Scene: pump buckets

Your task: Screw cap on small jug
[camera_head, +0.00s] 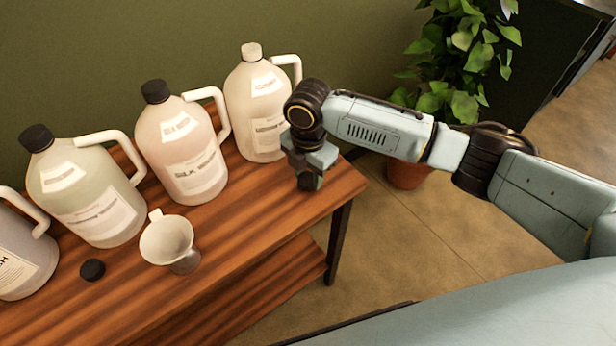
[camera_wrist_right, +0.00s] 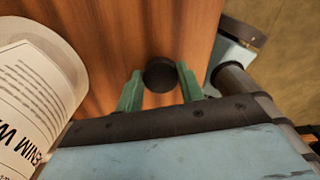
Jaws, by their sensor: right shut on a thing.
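My right gripper (camera_head: 308,176) is low over the table's right end, beside the rightmost jug. In the right wrist view its green fingers (camera_wrist_right: 159,76) are shut on a round black cap (camera_wrist_right: 160,71); the cap shows as a dark shape under the fingers in the head view (camera_head: 306,183). The rightmost jug (camera_head: 258,105) is pale, with a white handle and a light top without a black cap. Part of a labelled jug (camera_wrist_right: 35,100) shows at the left of the wrist view. Which jug is the small one I cannot tell. My left gripper is out of view.
Two jugs, a pinkish one (camera_head: 180,150) and a greenish one (camera_head: 85,190), wear black caps. A grey jug (camera_head: 18,245) is cut off at left. A potted plant (camera_head: 408,172) is beyond.

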